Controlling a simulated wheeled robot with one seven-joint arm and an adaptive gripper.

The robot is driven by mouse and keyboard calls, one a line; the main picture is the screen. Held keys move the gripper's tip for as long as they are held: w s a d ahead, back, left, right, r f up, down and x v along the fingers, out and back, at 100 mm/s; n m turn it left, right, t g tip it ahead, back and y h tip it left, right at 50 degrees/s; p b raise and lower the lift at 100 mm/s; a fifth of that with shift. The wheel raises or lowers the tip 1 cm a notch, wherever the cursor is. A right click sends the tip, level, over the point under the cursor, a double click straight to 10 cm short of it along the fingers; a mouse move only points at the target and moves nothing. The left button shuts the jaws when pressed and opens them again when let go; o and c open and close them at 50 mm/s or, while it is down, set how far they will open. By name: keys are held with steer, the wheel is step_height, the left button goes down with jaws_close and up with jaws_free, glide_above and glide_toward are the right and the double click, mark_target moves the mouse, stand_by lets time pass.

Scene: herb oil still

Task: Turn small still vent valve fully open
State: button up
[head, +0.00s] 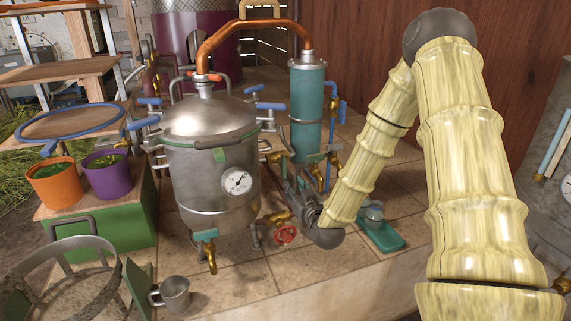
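The small still is a dull silver pot (212,165) with a domed lid, a round gauge (237,181) and blue-handled lid clamps. A brass valve with a red handwheel (286,234) sits low at its right side. A brass tap with a teal handle (207,246) is at its lower front. More small brass valves with teal handles (276,156) show between the pot and the teal condenser (307,110). I cannot tell which valve is the vent. My gripper (292,180) is between pot and condenser, close to these valves. Its fingers are too small and cluttered to read, and contact is unclear.
A copper pipe (250,31) arches from the lid to the condenser. A teal tray (381,235) with a small grey jug (374,213) lies right of my wrist. A metal mug (172,294) stands at front left. Orange (53,189) and purple (108,180) pots stand left.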

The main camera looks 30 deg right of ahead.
mark_target(285, 166)
steer(key=x, duration=0.3)
steer(key=r+x, duration=0.1)
steer(key=x, duration=0.3)
steer(key=d+p+x, duration=0.1)
steer(key=x, duration=0.3)
steer(key=shift+r, duration=0.35)
jaws_close()
